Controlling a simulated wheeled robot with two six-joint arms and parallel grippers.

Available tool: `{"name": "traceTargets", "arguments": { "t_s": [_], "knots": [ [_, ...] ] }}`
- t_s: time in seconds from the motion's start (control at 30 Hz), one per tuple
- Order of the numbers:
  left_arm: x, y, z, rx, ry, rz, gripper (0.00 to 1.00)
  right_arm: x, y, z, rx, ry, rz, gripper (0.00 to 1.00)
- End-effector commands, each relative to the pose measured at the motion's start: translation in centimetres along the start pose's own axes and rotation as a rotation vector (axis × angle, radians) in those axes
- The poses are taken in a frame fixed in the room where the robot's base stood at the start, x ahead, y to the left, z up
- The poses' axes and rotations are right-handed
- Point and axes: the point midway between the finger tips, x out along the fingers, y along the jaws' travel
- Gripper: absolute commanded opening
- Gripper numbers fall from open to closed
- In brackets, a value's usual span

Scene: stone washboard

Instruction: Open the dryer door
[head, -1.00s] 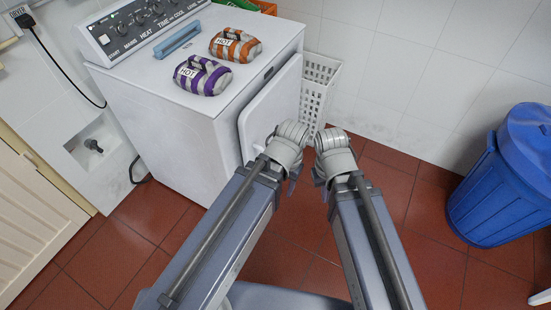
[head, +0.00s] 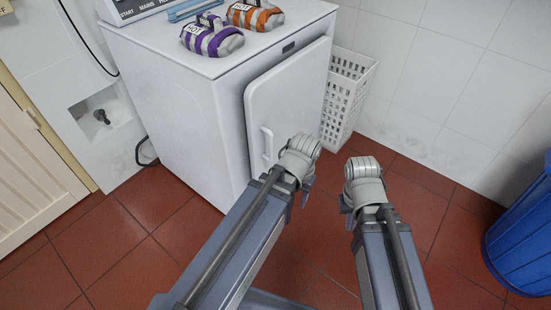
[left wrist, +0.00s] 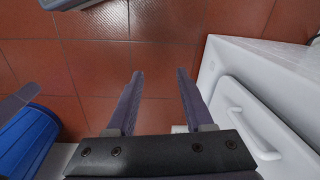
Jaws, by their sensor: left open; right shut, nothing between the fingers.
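The white dryer (head: 172,122) stands left of centre in the head view. Its front door (head: 292,88) looks shut, with a white vertical handle (head: 267,143) near its lower left edge. The door (left wrist: 228,98) and handle (left wrist: 250,128) also show at the right of the left wrist view. My left gripper (left wrist: 160,72) is open and empty, with its two fingers apart beside the door and not touching the handle. In the head view its wrist covers the door's lower corner and hides the fingers. My right gripper (head: 346,206) is shut and empty, further right, its fingers mostly hidden.
Purple (head: 211,36) and orange (head: 255,15) striped bags lie on the dryer top. A white basket (head: 345,95) stands against the dryer's right side. A blue bin (head: 522,240) is at the far right. Red tiled floor lies clear in front.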

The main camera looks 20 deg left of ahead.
Motion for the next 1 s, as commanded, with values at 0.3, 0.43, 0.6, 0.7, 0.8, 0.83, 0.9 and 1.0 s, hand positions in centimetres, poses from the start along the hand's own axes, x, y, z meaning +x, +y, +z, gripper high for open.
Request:
{"name": "traceTargets", "arguments": {
  "t_s": [0.3, 0.43, 0.6, 0.7, 0.8, 0.83, 0.9, 1.0],
  "knots": [
    [12.3, -2.5, -1.1, -0.004, 0.025, -0.036, 0.52, 12.1, -1.2, -0.7, 0.0, 0.002, 0.001, 0.0],
    [16.4, -3.9, -1.8, 0.034, 0.035, -0.082, 0.52, 16.3, -1.6, -0.9, 0.0, 0.002, 0.001, 0.0],
    [21.3, -6.6, -3.0, 0.155, 0.035, -0.202, 0.52, 21.5, -2.1, -1.2, 0.0, 0.003, 0.002, 0.0],
    [23.4, -8.9, -4.3, 0.305, 0.013, -0.336, 0.52, 24.4, -2.3, -1.4, 0.0, 0.003, 0.002, 0.0],
    [23.3, -11.6, -6.3, 0.544, -0.053, -0.54, 0.52, 26.1, -2.5, -1.5, -0.001, 0.004, 0.002, 0.0],
    [22.7, -12.2, -7.0, 0.616, -0.081, -0.6, 0.52, 26.3, -2.5, -1.5, -0.001, 0.004, 0.002, 0.0],
    [21.0, -13.4, -8.5, 0.782, -0.161, -0.743, 0.52, 26.6, -2.5, -1.6, -0.001, 0.004, 0.002, 0.0],
    [17.6, -14.4, -10.9, 1.013, -0.312, -0.942, 0.52, 26.7, -2.6, -1.6, 0.0, 0.004, 0.002, 0.0]
  ]
}}
